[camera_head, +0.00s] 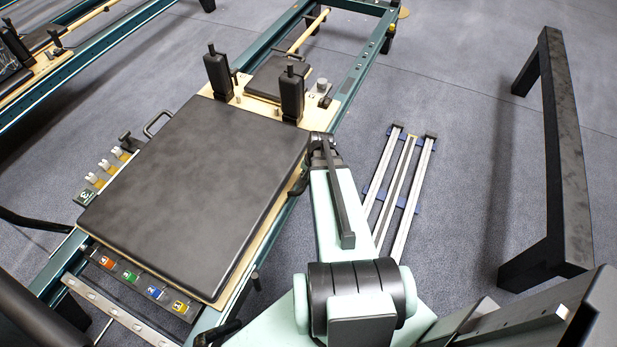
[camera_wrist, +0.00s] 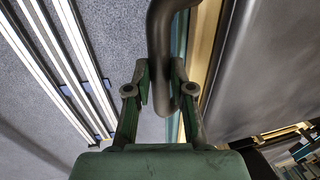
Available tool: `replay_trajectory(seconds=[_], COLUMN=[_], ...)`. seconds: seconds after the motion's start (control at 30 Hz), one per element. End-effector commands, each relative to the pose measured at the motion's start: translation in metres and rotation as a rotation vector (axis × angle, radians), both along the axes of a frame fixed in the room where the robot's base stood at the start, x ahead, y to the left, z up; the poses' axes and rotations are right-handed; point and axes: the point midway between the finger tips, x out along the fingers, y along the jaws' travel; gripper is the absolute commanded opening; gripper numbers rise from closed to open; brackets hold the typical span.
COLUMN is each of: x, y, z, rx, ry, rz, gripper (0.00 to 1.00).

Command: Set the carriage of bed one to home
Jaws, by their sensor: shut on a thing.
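The carriage (camera_head: 195,180) is a black padded platform on a teal-railed reformer bed, with two upright shoulder rests (camera_head: 291,95) at its far end. A dark curved handle (camera_wrist: 162,45) stands beside the carriage's edge in the wrist view. My gripper (camera_wrist: 161,88) is shut on this handle, one finger on each side of the bar. In the head view my arm covers most of the gripper (camera_head: 320,150) and hides the gripped handle, at the carriage's right far corner. A matching handle (camera_head: 158,123) shows at the carriage's left side.
Coloured numbered tags (camera_head: 130,275) line the bed's near end. A metal slotted bar (camera_head: 115,312) lies before them. White rails on blue supports (camera_head: 397,185) lie on the floor to the right. A black frame (camera_head: 565,150) stands farther right. Another bed (camera_head: 75,60) is at upper left.

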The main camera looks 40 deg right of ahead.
Motion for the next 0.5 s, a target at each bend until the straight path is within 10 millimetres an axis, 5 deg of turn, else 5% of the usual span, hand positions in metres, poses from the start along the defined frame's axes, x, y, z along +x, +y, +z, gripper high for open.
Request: replay_trajectory(seconds=[0.2,0.23,0.27,0.5], x=[-0.004,-0.004,-0.0038,-0.0026], y=[0.0055,0.0055,0.0055,0.0036], z=[-0.0008,-0.0007,-0.0007,-0.0004], rx=[0.012,0.012,0.012,0.008], ry=[0.008,0.008,0.008,0.005], rz=[0.003,0.003,0.003,0.002], gripper=[0.0,0.33,0.43,0.47])
